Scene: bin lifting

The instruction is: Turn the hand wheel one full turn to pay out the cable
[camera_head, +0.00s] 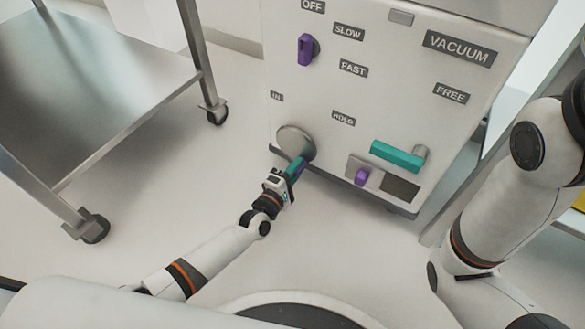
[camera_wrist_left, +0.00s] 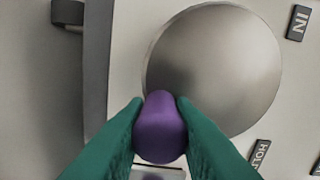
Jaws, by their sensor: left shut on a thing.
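The hand wheel (camera_head: 296,142) is a round grey metal disc low on the left of the pale machine front. It fills the upper middle of the left wrist view (camera_wrist_left: 215,65). Its purple handle (camera_wrist_left: 160,128) stands out at the lower left of the disc in that view. My left gripper (camera_head: 297,166) has green fingers and is shut on the purple handle, one finger on each side. In the head view the fingers hide most of the handle. The cable is not visible. My right gripper is out of view; only my right arm shows at the right.
The machine front (camera_head: 400,100) bears a purple knob (camera_head: 305,49), a teal lever (camera_head: 397,156) and a small purple knob (camera_head: 361,177) to the right of the wheel. A wheeled steel cart (camera_head: 90,80) stands at the left. The floor between cart and machine is clear.

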